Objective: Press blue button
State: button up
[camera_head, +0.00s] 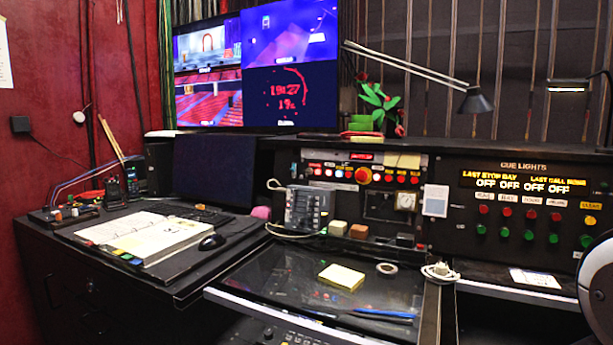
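I cannot clearly make out a blue button in the head view. The cue lights panel (470,245) is at the right, with a row of red buttons (507,212) above a row of green buttons (528,236). A yellow button (590,221) is at the right end of the upper row. The panel left of it has small red, white and yellow buttons and a large red knob (362,175). My gripper is not in view.
A black desk (100,240) at left holds an open binder (150,237), a mouse (211,242) and a dark monitor (213,171). A glass-topped console (290,285) with yellow notes (341,277) is at centre. A lamp (475,101) overhangs the panels. A rounded pale object (598,285) is at the right edge.

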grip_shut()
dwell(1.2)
